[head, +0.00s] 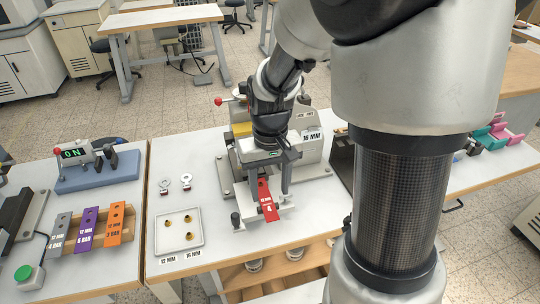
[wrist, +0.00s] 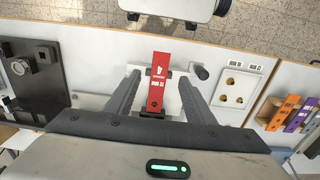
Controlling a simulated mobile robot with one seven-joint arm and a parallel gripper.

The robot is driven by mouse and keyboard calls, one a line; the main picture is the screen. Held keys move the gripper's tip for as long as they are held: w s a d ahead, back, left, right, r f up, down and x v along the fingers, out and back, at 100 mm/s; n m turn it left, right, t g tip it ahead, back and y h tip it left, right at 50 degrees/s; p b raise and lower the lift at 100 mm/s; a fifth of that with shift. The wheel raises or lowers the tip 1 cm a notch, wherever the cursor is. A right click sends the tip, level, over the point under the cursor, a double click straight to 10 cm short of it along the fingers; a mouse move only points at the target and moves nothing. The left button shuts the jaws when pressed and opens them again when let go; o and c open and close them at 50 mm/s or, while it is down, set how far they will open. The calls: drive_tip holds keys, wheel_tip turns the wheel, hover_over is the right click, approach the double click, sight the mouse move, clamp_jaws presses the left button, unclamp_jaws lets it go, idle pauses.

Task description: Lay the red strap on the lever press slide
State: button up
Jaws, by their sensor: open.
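The red strap (head: 267,200) lies on the white slide (head: 287,211) at the front of the lever press (head: 305,150). It looks flat, with its printed face up and its length along the slide. It also shows in the wrist view (wrist: 158,83), over the slide (wrist: 135,86). My gripper (head: 269,187) is above the slide and open. In the wrist view the fingers of my gripper (wrist: 160,78) stand on either side of the strap, with a gap on both sides. The strap's rear end is partly hidden by my gripper in the head view.
A white tray (head: 202,236) with several brass pieces lies left of the press, with two small metal parts behind it. Grey, purple (head: 87,230) and orange straps rest on a wooden rack (head: 134,219) farther left. A dark block (wrist: 40,80) stands on the press's other side.

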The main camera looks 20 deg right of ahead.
wheel_tip(320, 180, up, 11)
drive_tip(key=p, duration=0.1)
idle(0.3)
drive_tip(key=s+r+t+p, duration=0.5)
drive_tip(key=s+r, duration=0.6)
drive_tip(key=r, duration=0.2)
drive_tip(key=shift+s+r+t, duration=0.15)
drive_tip(key=shift+s+t, duration=0.15)
drive_tip(key=shift+s, duration=0.05)
